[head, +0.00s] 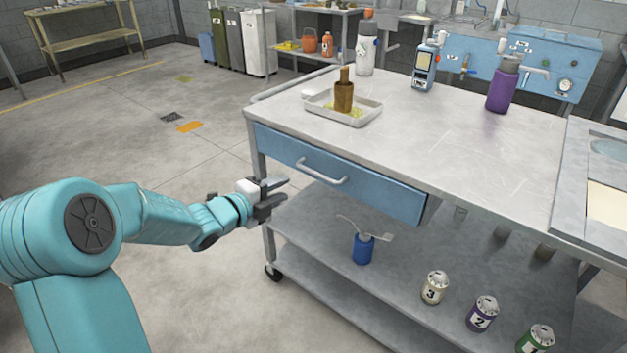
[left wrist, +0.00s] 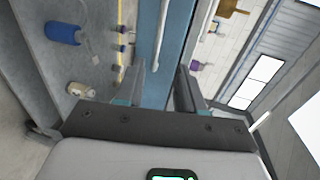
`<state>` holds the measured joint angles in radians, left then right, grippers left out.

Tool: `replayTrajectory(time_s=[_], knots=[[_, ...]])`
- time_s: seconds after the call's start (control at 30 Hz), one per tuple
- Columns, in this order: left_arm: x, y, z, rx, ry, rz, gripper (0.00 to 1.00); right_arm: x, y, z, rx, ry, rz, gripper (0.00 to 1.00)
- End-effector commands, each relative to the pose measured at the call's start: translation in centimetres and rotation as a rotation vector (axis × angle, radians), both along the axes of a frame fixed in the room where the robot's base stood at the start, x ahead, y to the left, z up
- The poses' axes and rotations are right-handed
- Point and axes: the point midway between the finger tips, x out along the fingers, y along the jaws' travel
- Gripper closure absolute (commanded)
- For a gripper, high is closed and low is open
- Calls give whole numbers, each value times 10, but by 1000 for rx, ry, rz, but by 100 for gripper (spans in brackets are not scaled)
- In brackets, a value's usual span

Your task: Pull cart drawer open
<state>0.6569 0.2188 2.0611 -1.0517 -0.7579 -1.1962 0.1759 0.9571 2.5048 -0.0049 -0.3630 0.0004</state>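The cart (head: 480,160) has a light grey top and a blue drawer (head: 390,195) under its near edge. The drawer front looks about flush with the cart, so it appears closed. Its pale bar handle (head: 322,174) is in the middle of the front. My left gripper (head: 281,192) is open and empty, in front of the drawer's left part and apart from the handle. In the left wrist view, the open fingers (left wrist: 162,84) point toward the blue drawer front (left wrist: 178,45), and the handle (left wrist: 162,32) lies beyond them, roughly between their lines. My right gripper is not in view.
The lower shelf (head: 320,240) holds a blue oil can (head: 363,250) and numbered cans (head: 434,288). The floor at left is open.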

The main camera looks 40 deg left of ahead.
Motion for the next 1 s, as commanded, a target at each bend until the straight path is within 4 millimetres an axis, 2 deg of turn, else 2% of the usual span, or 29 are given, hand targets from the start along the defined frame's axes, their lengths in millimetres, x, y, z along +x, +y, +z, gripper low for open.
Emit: replayTrajectory(time_s=[0.03, 0.3, 0.5, 0.7, 0.93, 0.97, 1.0], knots=[[13, -4, -4, -2, 0, -5, 62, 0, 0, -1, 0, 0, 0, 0], [76, -15, -17, -4, 2, -2, 62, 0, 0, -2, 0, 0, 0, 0], [109, -18, -24, -4, 3, -2, 62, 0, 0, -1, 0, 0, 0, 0], [122, -18, -26, -6, 4, -2, 62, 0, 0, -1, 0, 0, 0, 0], [122, -16, -27, -6, 3, -1, 62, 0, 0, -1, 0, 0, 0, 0], [122, -16, -27, -6, 3, -1, 65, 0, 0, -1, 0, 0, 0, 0], [122, -15, -27, -6, 3, -1, 78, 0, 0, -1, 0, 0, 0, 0]])
